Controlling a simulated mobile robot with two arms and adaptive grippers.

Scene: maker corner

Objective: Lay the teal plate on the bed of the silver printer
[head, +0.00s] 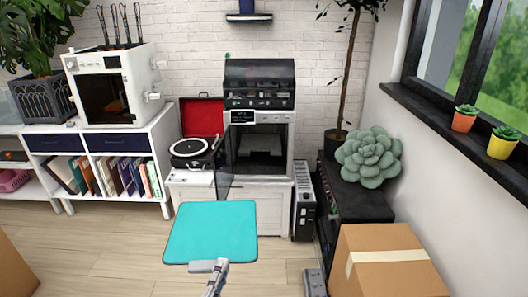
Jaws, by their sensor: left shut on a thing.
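The teal plate (210,230) is a flat square with rounded corners, held out in front of me above the floor. My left gripper (207,266) is shut on its near edge. The silver printer (262,186) stands beyond the plate, slightly right, on a white cabinet. Its glass door (223,165) is swung open to the left, and a dark bed (262,158) shows inside the chamber. The plate is outside the printer, lower and nearer to me. A grey piece of my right gripper (314,281) shows at the bottom edge; its fingers cannot be made out.
A white printer (115,85) stands on a bookshelf at left. A record player (193,150) with a red lid sits beside the silver printer. A black cabinet (352,200) with a succulent (369,157) and a cardboard box (390,265) are at right.

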